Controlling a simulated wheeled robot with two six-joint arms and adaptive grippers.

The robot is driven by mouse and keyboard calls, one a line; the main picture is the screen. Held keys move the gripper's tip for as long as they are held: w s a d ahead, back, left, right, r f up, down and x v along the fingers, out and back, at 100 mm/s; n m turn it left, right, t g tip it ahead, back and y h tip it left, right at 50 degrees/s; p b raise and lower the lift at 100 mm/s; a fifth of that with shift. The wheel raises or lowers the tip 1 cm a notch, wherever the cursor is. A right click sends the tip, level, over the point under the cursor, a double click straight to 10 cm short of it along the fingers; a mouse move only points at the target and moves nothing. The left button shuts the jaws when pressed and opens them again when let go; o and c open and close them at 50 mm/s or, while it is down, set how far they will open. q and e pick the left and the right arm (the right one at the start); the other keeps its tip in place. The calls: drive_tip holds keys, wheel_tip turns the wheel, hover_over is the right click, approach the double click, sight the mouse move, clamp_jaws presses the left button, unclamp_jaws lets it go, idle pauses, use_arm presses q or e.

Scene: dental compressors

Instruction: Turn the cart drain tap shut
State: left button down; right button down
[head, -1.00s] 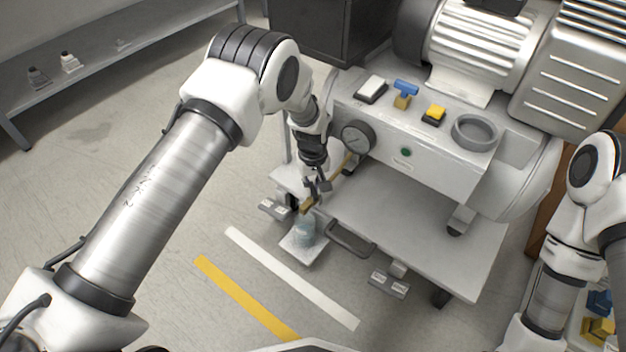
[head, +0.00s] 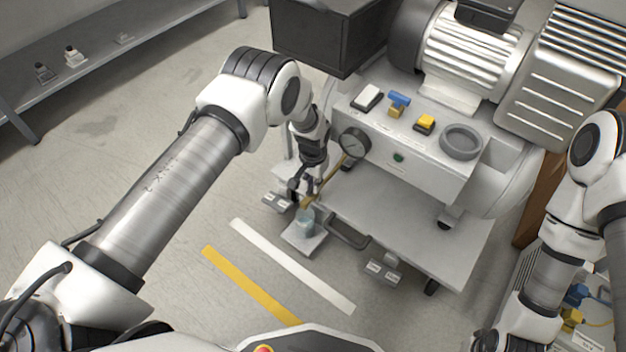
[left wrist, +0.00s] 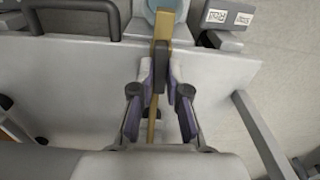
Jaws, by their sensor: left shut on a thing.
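The cart drain tap (head: 307,201) is a brass-coloured fitting at the low front left of the compressor cart, at the end of a thin brass pipe. My left gripper (head: 309,187) reaches down to it from above. In the left wrist view, its two fingers (left wrist: 160,82) are closed in on the tap, with the brass pipe (left wrist: 154,112) running between them and a dark part beside it. The fingers partly hide the tap, so its exact angle is hard to tell. A clear cup (head: 304,221) stands just below the tap. My right gripper is out of view.
The cart's lower shelf (head: 385,212) lies right of the tap. A pressure gauge (head: 354,142) sits on the panel above. Labelled pedals (head: 382,270) and a dark handle (head: 348,236) are at the front edge.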

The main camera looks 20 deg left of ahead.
use_arm(q)
drive_tip(key=shift+m, duration=0.5)
drive_tip(key=c, duration=1.2)
unclamp_jaws()
drive_tip(key=shift+o, duration=0.2)
wheel_tip(320, 180, up, 12)
